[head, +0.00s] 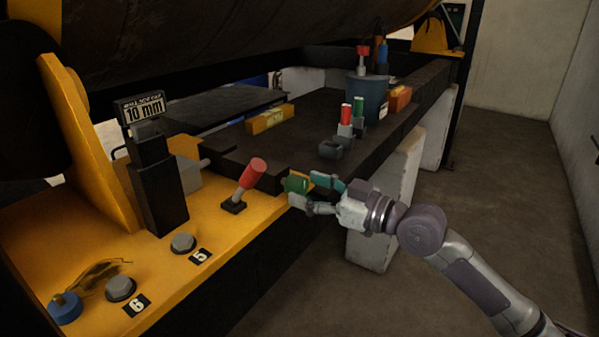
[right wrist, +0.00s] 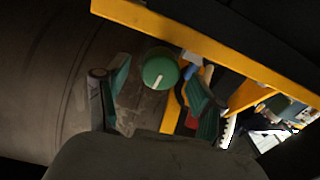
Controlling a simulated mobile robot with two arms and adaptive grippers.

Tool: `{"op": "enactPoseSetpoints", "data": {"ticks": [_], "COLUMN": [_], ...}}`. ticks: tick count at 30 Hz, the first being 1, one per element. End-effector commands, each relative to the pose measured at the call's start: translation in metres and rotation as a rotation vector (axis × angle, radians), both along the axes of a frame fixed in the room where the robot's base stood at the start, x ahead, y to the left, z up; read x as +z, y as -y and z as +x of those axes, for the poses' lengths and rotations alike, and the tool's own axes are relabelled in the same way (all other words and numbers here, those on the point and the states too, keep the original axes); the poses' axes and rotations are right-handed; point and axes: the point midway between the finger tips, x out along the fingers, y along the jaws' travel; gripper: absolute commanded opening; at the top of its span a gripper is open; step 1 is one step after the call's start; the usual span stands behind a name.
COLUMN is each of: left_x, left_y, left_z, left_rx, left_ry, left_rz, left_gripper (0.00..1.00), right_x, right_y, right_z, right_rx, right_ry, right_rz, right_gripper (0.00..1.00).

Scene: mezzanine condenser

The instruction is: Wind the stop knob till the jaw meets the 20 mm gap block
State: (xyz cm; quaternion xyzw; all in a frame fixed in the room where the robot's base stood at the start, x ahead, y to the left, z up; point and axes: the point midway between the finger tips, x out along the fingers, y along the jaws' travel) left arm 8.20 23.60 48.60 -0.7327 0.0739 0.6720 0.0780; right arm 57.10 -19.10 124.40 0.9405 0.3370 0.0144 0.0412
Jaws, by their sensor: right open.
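The green knob (head: 296,184) sits at the right edge of the yellow deck, beside the dark bench. My right gripper (head: 312,192) is open, with its fingertips around or just short of the knob; contact cannot be told. In the right wrist view the round green knob (right wrist: 160,69) has a white pointer line and shows between the open gripper's two fingers (right wrist: 158,92). A black post carries a sign (head: 144,107) reading 10 mm. I cannot make out for sure which piece is the jaw or the 20 mm gap block. My left gripper is not in view.
A red-handled lever (head: 251,173) stands close left of the knob. Grey bolts (head: 183,242) marked 5 and 6 and a blue knob (head: 65,307) are on the deck. The bench holds a yellow block (head: 270,118) and a dark bucket (head: 366,97). Open floor lies right.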

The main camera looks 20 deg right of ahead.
Motion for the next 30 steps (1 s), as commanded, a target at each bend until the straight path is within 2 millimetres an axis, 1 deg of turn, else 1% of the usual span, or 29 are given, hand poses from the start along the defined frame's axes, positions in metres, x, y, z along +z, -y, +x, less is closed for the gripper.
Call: {"op": "enactPoseSetpoints", "data": {"ticks": [1,6,16,17,18,20,27,30], "left_x": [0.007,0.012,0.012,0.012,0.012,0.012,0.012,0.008], "left_y": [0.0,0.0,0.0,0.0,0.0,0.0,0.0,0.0], "left_z": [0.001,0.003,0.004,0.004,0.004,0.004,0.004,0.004], "left_rx": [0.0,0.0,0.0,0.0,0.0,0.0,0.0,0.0], "left_ry": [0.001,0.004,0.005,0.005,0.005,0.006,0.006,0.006], "left_rz": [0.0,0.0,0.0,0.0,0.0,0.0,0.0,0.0], "left_gripper": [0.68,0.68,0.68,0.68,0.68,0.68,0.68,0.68], "right_x": [0.004,0.001,-0.001,-0.001,-0.001,-0.001,-0.001,-0.002], "right_y": [-0.005,-0.014,-0.016,-0.016,-0.016,-0.016,-0.016,-0.015], "right_z": [0.006,0.018,0.02,0.02,0.02,0.02,0.02,0.02], "right_rx": [0.0,-0.001,-0.001,-0.001,-0.001,-0.001,-0.001,-0.001], "right_ry": [0.0,-0.001,-0.001,-0.001,0.0,0.0,-0.001,0.006], "right_rz": [0.005,0.001,-0.001,-0.001,0.0,0.0,-0.001,-0.009], "right_gripper": [0.68,0.68,0.68,0.65,0.58,0.48,0.08,0.08]}}
